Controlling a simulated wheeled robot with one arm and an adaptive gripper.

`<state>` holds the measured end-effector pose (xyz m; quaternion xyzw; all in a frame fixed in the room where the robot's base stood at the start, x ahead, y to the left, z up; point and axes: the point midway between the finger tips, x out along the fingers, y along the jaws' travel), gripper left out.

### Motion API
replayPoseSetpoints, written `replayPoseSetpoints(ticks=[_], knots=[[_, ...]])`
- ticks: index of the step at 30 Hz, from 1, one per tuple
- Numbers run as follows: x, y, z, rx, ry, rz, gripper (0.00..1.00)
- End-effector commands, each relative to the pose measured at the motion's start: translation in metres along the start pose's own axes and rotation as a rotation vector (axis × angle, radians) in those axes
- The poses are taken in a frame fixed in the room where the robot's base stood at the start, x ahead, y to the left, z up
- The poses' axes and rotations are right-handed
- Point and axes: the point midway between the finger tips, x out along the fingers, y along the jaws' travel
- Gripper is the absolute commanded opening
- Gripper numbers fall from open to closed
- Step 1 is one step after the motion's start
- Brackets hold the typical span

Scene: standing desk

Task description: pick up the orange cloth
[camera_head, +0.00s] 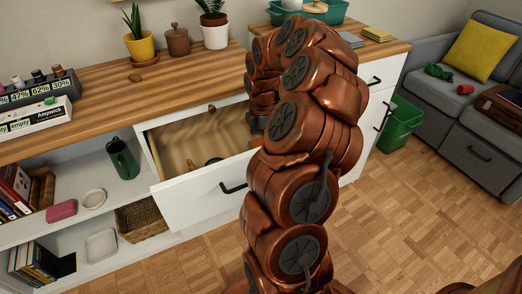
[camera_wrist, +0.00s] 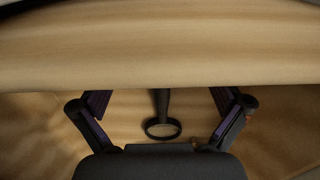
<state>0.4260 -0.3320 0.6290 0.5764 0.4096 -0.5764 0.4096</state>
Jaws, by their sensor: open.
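A black ring-ended object with a handle (camera_wrist: 163,129) lies in the drawer, seen between the fingers. In the head view the white-fronted drawer (camera_head: 205,196) is pulled out, with a dark object (camera_head: 213,161) inside. My arm hides the drawer's right part and most of my gripper there.
The wooden desktop (camera_head: 105,105) bears plant pots, a brown jar (camera_head: 177,40) and a bottle rack. A flat yellow stack (camera_head: 376,34) lies at the right. A green mug (camera_head: 122,158) stands on the shelf. A green bin (camera_head: 400,124) and grey sofa (camera_head: 470,135) stand right; floor is open in front.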

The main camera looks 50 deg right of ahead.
Motion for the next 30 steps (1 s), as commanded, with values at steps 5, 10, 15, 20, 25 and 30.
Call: replayPoseSetpoints(ticks=[5,10,15,20,25,30], knots=[[0.024,-0.001,-0.001,0.000,0.001,-0.005,1.00],[0.025,0.000,-0.001,0.001,0.000,-0.002,1.00],[0.024,0.000,-0.001,0.001,0.000,-0.001,0.91],[0.024,0.000,-0.001,0.001,0.000,-0.001,0.74],[0.024,0.000,-0.001,0.001,0.000,0.000,0.58],[0.024,0.000,-0.001,0.001,0.000,0.000,0.58]])
